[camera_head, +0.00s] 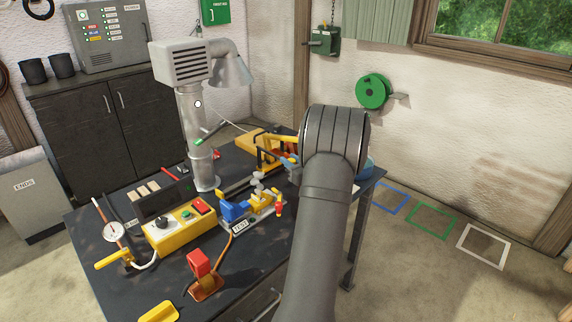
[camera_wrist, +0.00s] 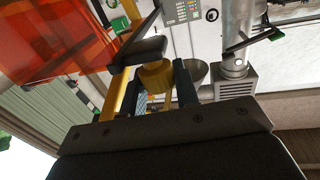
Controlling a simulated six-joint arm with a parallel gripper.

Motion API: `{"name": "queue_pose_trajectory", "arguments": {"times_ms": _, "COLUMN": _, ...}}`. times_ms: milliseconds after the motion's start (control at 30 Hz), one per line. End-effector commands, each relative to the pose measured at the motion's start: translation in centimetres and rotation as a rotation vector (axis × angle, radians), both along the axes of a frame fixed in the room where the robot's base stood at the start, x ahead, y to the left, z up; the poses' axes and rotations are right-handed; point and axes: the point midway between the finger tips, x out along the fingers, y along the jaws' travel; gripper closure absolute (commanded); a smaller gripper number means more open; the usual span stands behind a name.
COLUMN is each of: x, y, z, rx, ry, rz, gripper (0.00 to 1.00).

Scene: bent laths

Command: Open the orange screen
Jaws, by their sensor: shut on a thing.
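The orange screen (camera_wrist: 75,40) is a see-through orange sheet filling the upper left of the wrist view. In the head view a small orange part of it (camera_head: 291,154) shows beside my arm, at the far side of the bench. My gripper (camera_wrist: 161,70) is around a rounded yellow piece (camera_wrist: 155,76), which looks like the screen's handle, and is shut on it. A yellow bar (camera_wrist: 113,97) runs next to the left finger. In the head view my arm hides the gripper and most of the screen.
The dark bench (camera_head: 110,207) carries a yellow control box (camera_head: 180,232), a blue-and-yellow clamp fixture (camera_head: 238,208) and a red-topped lever (camera_head: 199,263). A grey extraction duct (camera_head: 193,130) stands at the back. The floor at right has coloured outlines (camera_head: 431,221) and is otherwise clear.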

Motion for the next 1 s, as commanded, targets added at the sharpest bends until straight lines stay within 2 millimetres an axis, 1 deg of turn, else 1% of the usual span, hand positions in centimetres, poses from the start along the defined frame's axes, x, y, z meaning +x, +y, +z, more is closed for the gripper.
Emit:
{"name": "queue_pose_trajectory", "arguments": {"times_ms": 267, "x": 0.0, "y": 0.0, "z": 0.0, "rx": 0.002, "ry": 0.001, "rz": 0.000, "gripper": 1.00}}
{"name": "queue_pose_trajectory", "arguments": {"times_ms": 300, "x": 0.0, "y": 0.0, "z": 0.0, "rx": 0.002, "ry": 0.001, "rz": 0.000, "gripper": 0.64}}
{"name": "queue_pose_trajectory", "arguments": {"times_ms": 367, "x": 0.0, "y": 0.0, "z": 0.0, "rx": 0.002, "ry": 0.001, "rz": 0.000, "gripper": 0.52}}
{"name": "queue_pose_trajectory", "arguments": {"times_ms": 667, "x": -0.1, "y": -0.1, "z": 0.0, "rx": 0.001, "ry": 0.001, "rz": 0.000, "gripper": 0.52}}
{"name": "queue_pose_trajectory", "arguments": {"times_ms": 767, "x": -0.6, "y": -0.5, "z": 0.0, "rx": -0.001, "ry": 0.001, "rz": -0.001, "gripper": 0.52}}
{"name": "queue_pose_trajectory", "arguments": {"times_ms": 867, "x": -1.8, "y": -1.4, "z": 0.1, "rx": 0.000, "ry": 0.000, "rz": -0.003, "gripper": 0.52}}
{"name": "queue_pose_trajectory", "arguments": {"times_ms": 1000, "x": -4.3, "y": -3.3, "z": 0.0, "rx": 0.000, "ry": 0.001, "rz": -0.004, "gripper": 0.52}}
